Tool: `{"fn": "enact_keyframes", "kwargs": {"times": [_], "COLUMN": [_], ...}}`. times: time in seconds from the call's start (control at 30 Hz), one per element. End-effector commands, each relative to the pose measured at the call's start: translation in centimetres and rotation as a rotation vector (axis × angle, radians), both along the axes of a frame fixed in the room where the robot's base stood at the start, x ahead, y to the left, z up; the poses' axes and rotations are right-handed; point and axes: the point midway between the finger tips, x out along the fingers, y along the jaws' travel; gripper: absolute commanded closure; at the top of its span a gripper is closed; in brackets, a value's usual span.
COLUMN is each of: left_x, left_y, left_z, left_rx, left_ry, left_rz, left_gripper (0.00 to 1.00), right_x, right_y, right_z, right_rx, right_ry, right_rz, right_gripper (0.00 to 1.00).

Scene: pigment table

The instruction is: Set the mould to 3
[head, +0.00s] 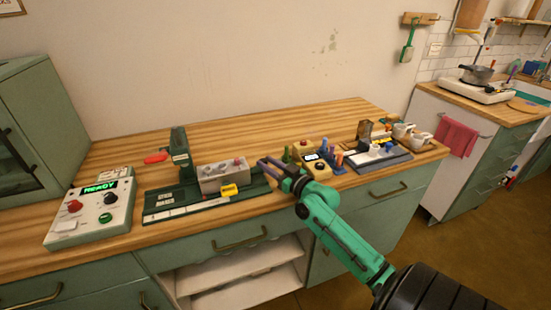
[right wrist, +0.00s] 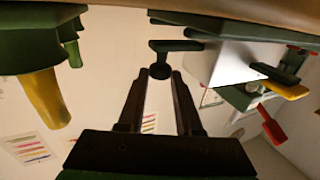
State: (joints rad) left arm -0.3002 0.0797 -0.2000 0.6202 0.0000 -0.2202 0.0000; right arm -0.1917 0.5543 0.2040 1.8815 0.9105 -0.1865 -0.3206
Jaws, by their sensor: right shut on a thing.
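The mould device is a green base (head: 165,207) with an upright green post (head: 180,150) and a grey block (head: 215,178) on it. A yellow piece (head: 229,190) sits at the block's front. My right gripper (head: 267,167) is at the device's right end. In the right wrist view its two fingers (right wrist: 162,75) are shut on a dark T-shaped knob (right wrist: 175,45). The pale block side (right wrist: 228,62) shows beside the knob there. No number setting is legible. My left gripper is not in view.
A control box (head: 62,236) with a green READY display stands at the left. A red handle (head: 156,157) shows behind the device. A yellow unit (head: 319,167) and a grey tray (head: 385,161) stand to the right. The rear counter is mostly clear.

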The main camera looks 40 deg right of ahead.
Motion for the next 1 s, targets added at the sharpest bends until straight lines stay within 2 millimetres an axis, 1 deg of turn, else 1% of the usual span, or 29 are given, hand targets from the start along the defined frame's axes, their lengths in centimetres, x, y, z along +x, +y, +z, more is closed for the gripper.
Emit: {"fn": "enact_keyframes", "kwargs": {"times": [0.03,0.2,0.3,0.5,0.6,0.73,1.0], "left_x": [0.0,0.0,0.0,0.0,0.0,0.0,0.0], "left_y": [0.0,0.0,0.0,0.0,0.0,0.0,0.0], "left_z": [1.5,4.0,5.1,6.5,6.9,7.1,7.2], "left_rx": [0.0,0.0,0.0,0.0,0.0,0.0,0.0], "left_ry": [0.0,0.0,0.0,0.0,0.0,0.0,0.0], "left_rz": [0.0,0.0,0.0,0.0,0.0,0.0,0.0], "left_gripper": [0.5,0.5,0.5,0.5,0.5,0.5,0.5], "right_x": [0.3,1.6,2.3,3.7,4.2,4.6,4.9], "right_y": [1.0,4.6,6.8,10.7,12.1,13.4,14.2], "right_z": [0.8,0.8,0.7,0.4,0.3,0.2,0.0], "right_rx": [0.008,0.01,0.009,0.006,0.005,0.004,0.003], "right_ry": [0.0,0.002,0.002,0.001,0.002,0.001,0.001], "right_rz": [0.003,0.004,0.004,0.003,0.003,0.003,0.004], "right_gripper": [1.0,1.0,1.0,1.0,1.0,1.0,1.0]}}
